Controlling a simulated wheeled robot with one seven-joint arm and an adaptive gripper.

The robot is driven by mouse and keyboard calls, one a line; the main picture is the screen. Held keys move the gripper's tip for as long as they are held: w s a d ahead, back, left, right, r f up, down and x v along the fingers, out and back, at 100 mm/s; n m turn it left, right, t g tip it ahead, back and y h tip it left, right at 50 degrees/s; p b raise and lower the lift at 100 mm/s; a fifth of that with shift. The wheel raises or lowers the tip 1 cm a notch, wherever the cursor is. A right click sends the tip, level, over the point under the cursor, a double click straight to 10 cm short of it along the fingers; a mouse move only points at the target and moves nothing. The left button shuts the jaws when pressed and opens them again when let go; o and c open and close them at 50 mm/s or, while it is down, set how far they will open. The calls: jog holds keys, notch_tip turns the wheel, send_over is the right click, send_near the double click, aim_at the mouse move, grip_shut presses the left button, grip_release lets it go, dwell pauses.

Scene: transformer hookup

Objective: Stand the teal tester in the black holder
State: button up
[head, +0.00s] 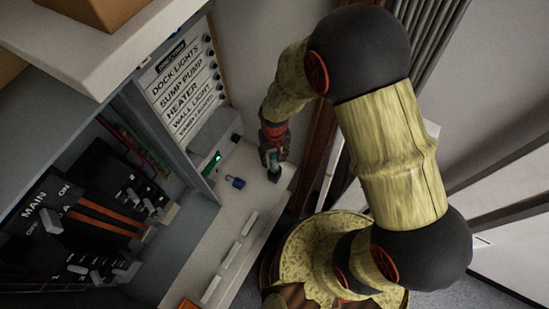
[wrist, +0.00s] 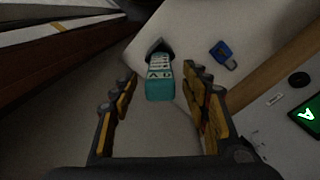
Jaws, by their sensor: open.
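The teal tester (wrist: 159,88) shows in the wrist view between my open fingers, its pale labelled face visible and its far end at the black holder (wrist: 157,46). It appears to stand in the holder, though the holder's mouth is mostly hidden. My gripper (wrist: 158,82) is open, with one finger on each side of the tester and visible gaps between. In the head view my gripper (head: 272,153) points down over the white ledge, and the dark holder (head: 274,174) shows just below it. The tester is partly hidden there by the fingers.
A blue padlock (head: 236,182) lies on the ledge beside the holder; it also shows in the wrist view (wrist: 223,55). A grey box with a green light (head: 214,163) stands left. Further left is the open breaker cabinet (head: 80,225). A brown post (head: 318,150) rises close on the right.

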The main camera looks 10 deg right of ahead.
notch_tip(320, 180, up, 10)
dwell(0.3)
dwell(0.9)
jog(key=s+d+r+m+t+b, duration=0.1)
jog(key=s+d+r+t+b, duration=0.4)
jog(key=s+d+r+b, duration=0.7)
notch_tip(320, 180, up, 3)
jog(key=shift+s+t+b, duration=0.15)
jog(key=shift+t+b, duration=0.15)
jog(key=shift+b, duration=0.25)
